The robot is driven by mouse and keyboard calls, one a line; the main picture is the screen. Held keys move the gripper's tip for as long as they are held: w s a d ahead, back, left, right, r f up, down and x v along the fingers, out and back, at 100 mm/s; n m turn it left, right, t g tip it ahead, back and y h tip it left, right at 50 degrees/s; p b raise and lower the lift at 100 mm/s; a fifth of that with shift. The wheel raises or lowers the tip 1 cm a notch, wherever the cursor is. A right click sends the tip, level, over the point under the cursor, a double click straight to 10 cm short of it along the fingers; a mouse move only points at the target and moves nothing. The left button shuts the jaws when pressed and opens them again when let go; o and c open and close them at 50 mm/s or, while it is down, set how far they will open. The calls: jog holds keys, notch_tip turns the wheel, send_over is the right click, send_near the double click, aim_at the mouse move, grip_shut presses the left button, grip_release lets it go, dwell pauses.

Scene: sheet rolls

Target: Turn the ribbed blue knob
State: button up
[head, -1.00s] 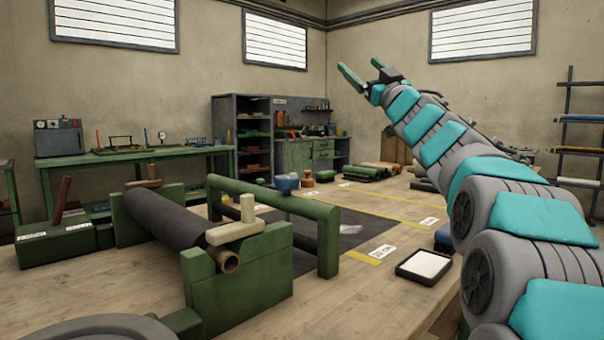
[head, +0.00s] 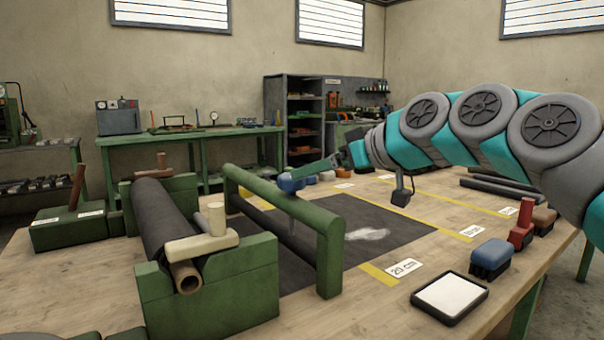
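The blue knob (head: 289,182) sits at the top bar of the green frame (head: 328,255), near the bar's middle. Its ribs are too small to make out. The fingertips overlap or touch the knob's right side; I cannot tell which. The gap between the fingers is hidden at this angle.
A dark roll (head: 165,225) lies in green cradles at the left. A dark sheet (head: 390,232) lies beyond the frame. A white pad in a black tray (head: 449,296), a blue-topped brush (head: 491,257) and a red-handled tool (head: 522,225) stand at the right.

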aim_at(292, 185)
jog(key=shift+p+x, duration=0.6)
jog(key=shift+x, duration=3.3)
jog(key=shift+a, duration=0.1)
jog(key=c, duration=1.4)
jog(key=shift+o, duration=0.2)
